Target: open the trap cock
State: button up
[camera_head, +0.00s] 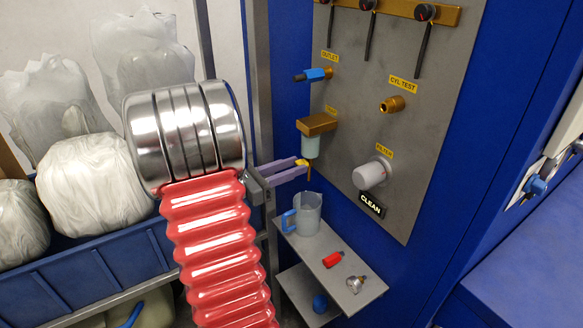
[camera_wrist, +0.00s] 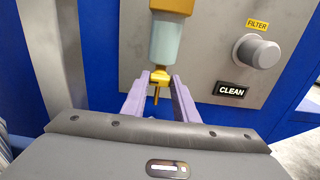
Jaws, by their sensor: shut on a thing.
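The trap has a brass top block (camera_head: 318,123) and a pale greenish bowl (camera_head: 311,147), fixed to the grey panel. A small yellow-brass trap cock (camera_head: 309,169) hangs under the bowl; in the wrist view the cock (camera_wrist: 157,78) lies between my fingertips, with a thin stem pointing down. My gripper (camera_head: 303,163), with two lilac fingers, reaches in from the left and is shut on the cock. The fingers (camera_wrist: 159,80) also show in the wrist view, one on each side of it. The fingers partly hide the cock's sides.
A clear jug (camera_head: 308,212) with a blue handle stands on the grey shelf (camera_head: 327,245) below the trap. A red fitting (camera_head: 332,259) and a metal fitting (camera_head: 355,284) lie there too. The white filter knob (camera_head: 371,174) and a CLEAN sign (camera_head: 372,205) are to the right.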

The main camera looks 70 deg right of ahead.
jog(key=shift+c, duration=1.3)
jog(key=shift+m, duration=0.8)
jog(key=o, duration=1.1)
jog(key=shift+c, duration=0.2)
jog(key=shift+a, duration=0.1)
